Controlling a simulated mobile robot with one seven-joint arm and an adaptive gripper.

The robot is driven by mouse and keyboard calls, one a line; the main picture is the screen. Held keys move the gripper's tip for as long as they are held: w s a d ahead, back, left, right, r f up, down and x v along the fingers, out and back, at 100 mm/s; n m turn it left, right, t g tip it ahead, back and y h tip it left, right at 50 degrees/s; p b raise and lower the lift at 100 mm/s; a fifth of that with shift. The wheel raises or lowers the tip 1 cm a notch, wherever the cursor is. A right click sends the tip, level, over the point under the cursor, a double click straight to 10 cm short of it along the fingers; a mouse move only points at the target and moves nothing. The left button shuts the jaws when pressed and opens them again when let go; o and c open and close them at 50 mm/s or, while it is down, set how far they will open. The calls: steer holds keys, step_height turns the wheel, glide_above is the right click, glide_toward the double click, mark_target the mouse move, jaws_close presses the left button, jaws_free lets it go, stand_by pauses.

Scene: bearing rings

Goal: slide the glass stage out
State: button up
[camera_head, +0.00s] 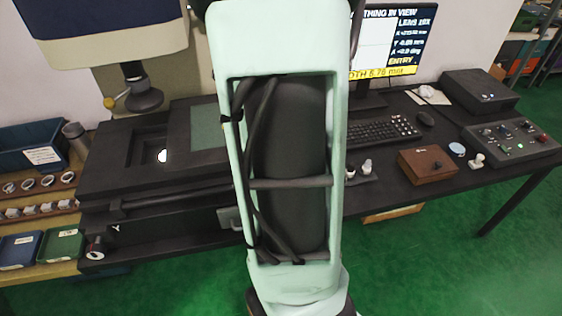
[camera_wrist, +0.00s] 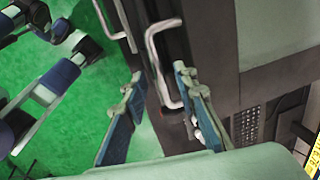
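The measuring machine's dark stage unit (camera_head: 110,185) stands on the bench at left in the head view, with a small bright spot in its recess. A grey-green panel (camera_head: 208,126), possibly the glass, lies beside my arm. A metal handle (camera_head: 229,218) on the machine's front is partly hidden by my arm. In the wrist view, the pale U-shaped handle (camera_wrist: 155,62) stands out from the dark front. My gripper (camera_wrist: 160,78) is open, its blue-padded fingers on either side of the handle. I cannot tell whether either finger touches it. The gripper is hidden in the head view.
A lens head (camera_head: 143,95) hangs above the stage unit. Ring racks and bins (camera_head: 60,243) stand at left. A keyboard (camera_head: 380,130), brown box (camera_head: 428,165) and control box (camera_head: 512,140) are on the bench at right. Green floor (camera_head: 420,265) in front is mostly clear.

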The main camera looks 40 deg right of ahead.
step_height(320, 180, up, 11)
steer(key=s+a, duration=0.1)
steer(key=s, duration=0.1)
